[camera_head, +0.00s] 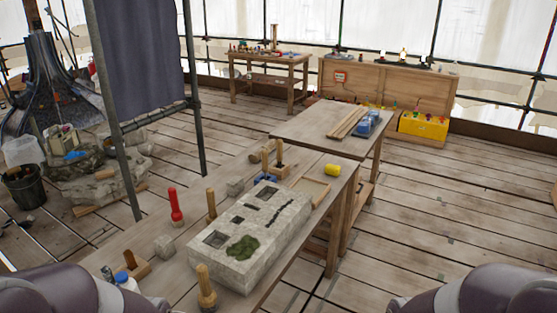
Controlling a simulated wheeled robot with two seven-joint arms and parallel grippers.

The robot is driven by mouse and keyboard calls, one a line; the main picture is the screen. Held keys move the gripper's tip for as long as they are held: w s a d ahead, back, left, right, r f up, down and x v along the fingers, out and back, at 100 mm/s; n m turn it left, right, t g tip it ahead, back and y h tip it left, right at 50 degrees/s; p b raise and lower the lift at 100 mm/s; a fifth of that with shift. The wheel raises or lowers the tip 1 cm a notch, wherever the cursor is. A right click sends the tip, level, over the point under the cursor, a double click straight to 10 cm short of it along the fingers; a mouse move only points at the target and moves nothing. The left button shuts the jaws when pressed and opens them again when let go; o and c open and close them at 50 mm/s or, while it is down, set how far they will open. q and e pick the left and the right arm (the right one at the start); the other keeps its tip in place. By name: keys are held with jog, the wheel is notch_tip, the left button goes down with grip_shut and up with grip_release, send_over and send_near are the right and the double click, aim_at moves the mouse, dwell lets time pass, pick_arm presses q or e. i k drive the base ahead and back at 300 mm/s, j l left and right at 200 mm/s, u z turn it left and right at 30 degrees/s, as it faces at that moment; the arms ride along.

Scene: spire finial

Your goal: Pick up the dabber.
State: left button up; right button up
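I cannot tell for certain which object is the dabber. Candidates stand on the near wooden table (160,225) around a pale stone block (262,240): a red-handled upright tool (175,206), a wooden-handled tool (206,290) at the near side of the block, and an upright wooden handle (211,205) behind it. Two more upright wooden handles (279,152) stand near the far end of the table. Neither gripper is in view; only rounded parts of my arms show in the bottom corners.
The stone block has square recesses and a green mossy patch (243,248). Floor at right is clear.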

aim_at(280, 143)
jog(key=u, duration=1.25)
jog(key=z, duration=1.25)
jog(key=i+l+u, duration=0.2)
jog(key=i+l, duration=0.35)
jog(key=i, duration=0.1)
